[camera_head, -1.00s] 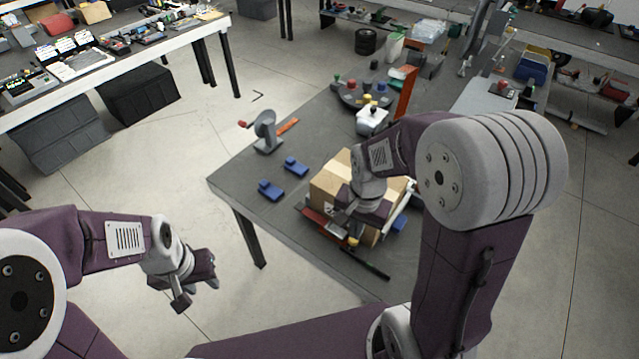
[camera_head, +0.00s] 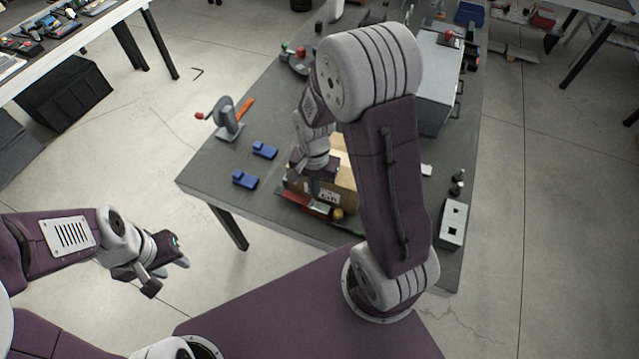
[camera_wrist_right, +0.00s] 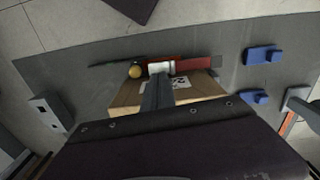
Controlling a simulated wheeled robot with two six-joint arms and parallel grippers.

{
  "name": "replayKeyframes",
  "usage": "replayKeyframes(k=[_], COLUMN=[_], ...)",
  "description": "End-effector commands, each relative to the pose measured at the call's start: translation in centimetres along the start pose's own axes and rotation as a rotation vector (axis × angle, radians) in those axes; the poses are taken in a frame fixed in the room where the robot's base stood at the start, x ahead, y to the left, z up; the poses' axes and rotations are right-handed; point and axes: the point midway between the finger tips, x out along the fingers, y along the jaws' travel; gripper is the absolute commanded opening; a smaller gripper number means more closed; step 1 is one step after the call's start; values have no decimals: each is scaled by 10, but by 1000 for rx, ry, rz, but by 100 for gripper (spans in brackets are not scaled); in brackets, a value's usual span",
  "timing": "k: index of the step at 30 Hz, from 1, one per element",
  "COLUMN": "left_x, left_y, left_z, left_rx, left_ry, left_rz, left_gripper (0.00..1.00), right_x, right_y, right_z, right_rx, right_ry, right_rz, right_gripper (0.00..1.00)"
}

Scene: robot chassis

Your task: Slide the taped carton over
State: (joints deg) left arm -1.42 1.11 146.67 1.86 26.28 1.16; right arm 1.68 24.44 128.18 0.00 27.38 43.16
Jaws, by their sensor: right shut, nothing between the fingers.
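The tan carton (camera_head: 347,187) sits on the grey table, with a dark-printed label on its side. Much of it is hidden by my right arm. It also shows in the right wrist view (camera_wrist_right: 207,86), partly covered by my wrist and fingers. My right gripper (camera_head: 313,190) is shut and empty, pointing down at the carton. In the right wrist view its fingers (camera_wrist_right: 158,88) overlap the carton; I cannot tell whether they touch it. My left gripper (camera_head: 172,268) is open and empty, over the floor left of the table.
Red-handled tool (camera_head: 312,205) and a yellow knob (camera_head: 338,213) lie against the carton's near side. Two blue blocks (camera_head: 245,180) and a grey crank device (camera_head: 229,122) stand left. A light grey box (camera_head: 453,224) stands right. The table's near-left corner is clear.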

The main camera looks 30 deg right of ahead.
Motion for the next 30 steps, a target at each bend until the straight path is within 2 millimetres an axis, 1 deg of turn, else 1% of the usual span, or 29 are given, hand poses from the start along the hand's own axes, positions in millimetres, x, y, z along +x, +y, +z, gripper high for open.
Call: replayKeyframes(k=[1, 6, 9, 12, 15, 18, 26, 30], left_x=[1, 3, -6, -8, -10, -10, -9, -11], left_y=[0, 0, 0, 0, 0, 0, 0, 0], left_z=[0, 0, 0, -1, -1, -1, -1, -1], left_rx=[0, 0, 0, 0, 0, 0, 0, 0], left_ry=[0, 0, 0, 0, 0, 0, 0, 0], left_rz=[0, 0, 0, 0, 0, 0, 0, 0], left_gripper=[36, 36, 36, 36, 36, 36, 36, 36], right_x=[12, 48, 43, 44, 45, 45, 45, 45], right_y=[1, 1, 0, 0, 0, 0, 0, 0], right_z=[1, 1, -18, -30, -37, -40, -40, -45], right_rx=[0, 0, 4, 3, 1, 0, 0, 1], right_ry=[-5, -4, 1, 0, 1, 1, 1, 0], right_rz=[5, 4, -1, 0, 0, 0, 0, 0], right_gripper=[0, 0, 0, 0, 0, 0, 0, 0])
